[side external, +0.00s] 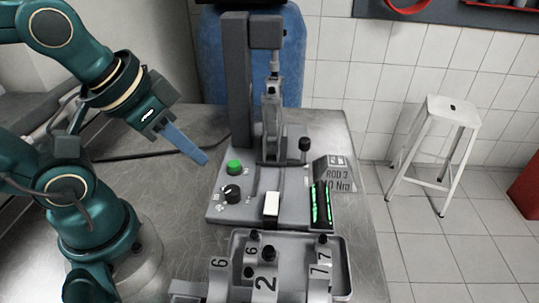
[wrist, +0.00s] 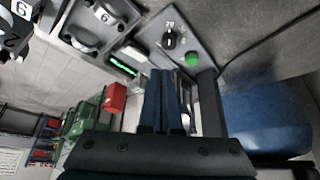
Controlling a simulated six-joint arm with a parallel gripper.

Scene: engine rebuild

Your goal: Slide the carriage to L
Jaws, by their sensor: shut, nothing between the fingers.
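My gripper (side external: 203,158) has blue fingers that are shut and empty. It hangs in the air left of the grey press station (side external: 215,213), apart from it. In the wrist view the closed fingers (wrist: 162,76) show in the middle, with the station beyond them. A metal rod (side external: 271,110) stands upright under the station's column. A black knob (side external: 305,144) on a short stem is right of the rod. I cannot tell for sure which part is the carriage, and no L mark is readable.
The station carries a green button (side external: 234,167), a black dial (side external: 232,193), a white block (side external: 271,205) and a green-lit display (side external: 321,204). A numbered tray (side external: 334,240) stands in front. A blue barrel (side external: 210,60) is behind.

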